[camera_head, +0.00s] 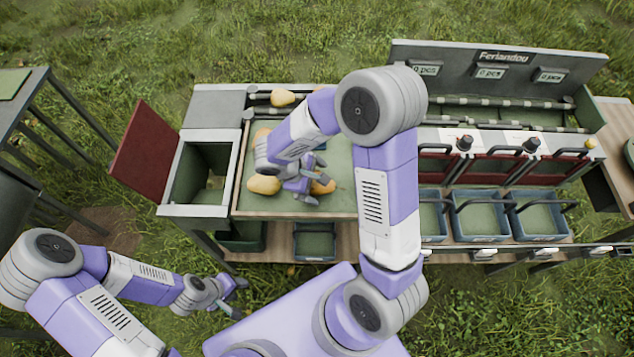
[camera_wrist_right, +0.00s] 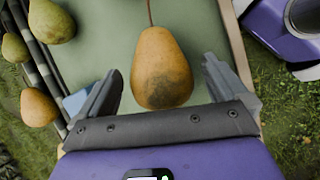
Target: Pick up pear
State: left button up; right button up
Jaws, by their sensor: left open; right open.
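A brownish-yellow pear (camera_wrist_right: 160,50) with a dark patch lies on the green tray surface in the right wrist view, stem pointing away. My right gripper (camera_wrist_right: 162,72) is open, with one finger on each side of this pear; I cannot tell whether they touch it. In the head view my right gripper (camera_head: 303,190) is over the tray, partly covering a pear (camera_head: 323,187). Another pear (camera_head: 263,184) lies to its left, and one more pear (camera_head: 283,97) rests on the back rail. My left gripper (camera_head: 222,294) is open and empty, low over the grass.
The wood-edged tray (camera_head: 240,190) has an open bin (camera_head: 180,178) at its left with a raised red lid (camera_head: 146,150). Blue crates (camera_head: 480,222) stand at the right. Several greenish and yellow pears (camera_wrist_right: 50,20) lie at left in the wrist view.

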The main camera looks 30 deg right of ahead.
jog(key=shift+f, duration=0.1)
jog(key=shift+c, duration=0.2)
jog(key=c, duration=1.2)
jog(key=shift+o, duration=0.2)
